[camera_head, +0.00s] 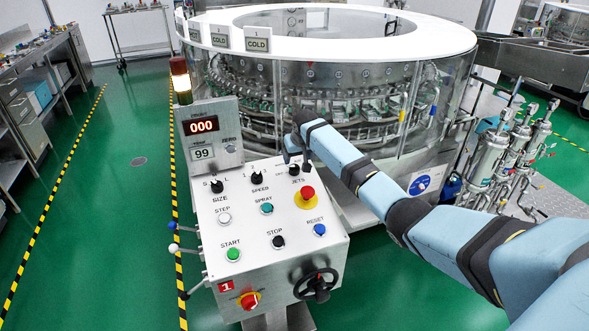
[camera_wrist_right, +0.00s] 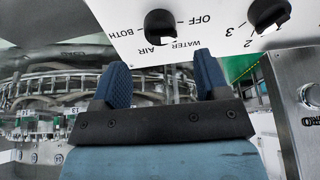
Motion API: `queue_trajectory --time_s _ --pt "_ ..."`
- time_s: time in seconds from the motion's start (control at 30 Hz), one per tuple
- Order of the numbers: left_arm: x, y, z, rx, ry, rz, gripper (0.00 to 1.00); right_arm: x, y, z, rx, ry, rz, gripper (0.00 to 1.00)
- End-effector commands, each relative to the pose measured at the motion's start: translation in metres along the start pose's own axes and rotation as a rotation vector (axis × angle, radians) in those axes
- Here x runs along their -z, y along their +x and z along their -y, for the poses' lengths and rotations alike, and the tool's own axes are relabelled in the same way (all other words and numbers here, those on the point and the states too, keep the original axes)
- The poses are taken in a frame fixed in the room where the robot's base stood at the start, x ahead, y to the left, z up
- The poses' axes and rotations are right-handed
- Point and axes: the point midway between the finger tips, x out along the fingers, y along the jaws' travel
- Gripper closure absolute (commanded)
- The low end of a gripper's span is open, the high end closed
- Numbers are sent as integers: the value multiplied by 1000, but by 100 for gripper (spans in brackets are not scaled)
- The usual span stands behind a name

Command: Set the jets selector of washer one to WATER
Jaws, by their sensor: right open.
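The jets selector (camera_head: 293,169) is a black knob above the JETS label on the washer one control panel (camera_head: 265,215). In the right wrist view the selector (camera_wrist_right: 160,27) appears upside down, with OFF, BOTH, WATER and AIR printed beside it. A pale mark shows on its lower edge, near WATER and AIR; I cannot tell which word it indicates. My right gripper (camera_head: 296,148) is just above and behind the knob. In the wrist view the gripper (camera_wrist_right: 160,78) is open, its blue fingers apart and empty, with the knob beyond the gap. My left gripper is out of view.
The speed knob (camera_head: 257,177) and size knob (camera_head: 216,186) are to the left of the selector. A red emergency button (camera_head: 307,194) is close below it. The round washer (camera_head: 330,95) stands behind the panel. Green floor (camera_head: 110,230) is open at left.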

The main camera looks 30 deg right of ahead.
Motion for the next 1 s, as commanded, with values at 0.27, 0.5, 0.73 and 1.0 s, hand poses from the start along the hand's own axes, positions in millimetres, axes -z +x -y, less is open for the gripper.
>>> queue_trajectory --time_s 0.27,0.5,0.73,1.0 --pt "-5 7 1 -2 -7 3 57 0 53 0 0 1 0 32" --pt "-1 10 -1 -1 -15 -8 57 0 68 0 0 0 -1 32" --pt "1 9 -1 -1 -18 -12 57 0 69 0 0 -1 -2 32" --pt "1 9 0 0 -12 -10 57 0 69 0 0 0 -2 79"
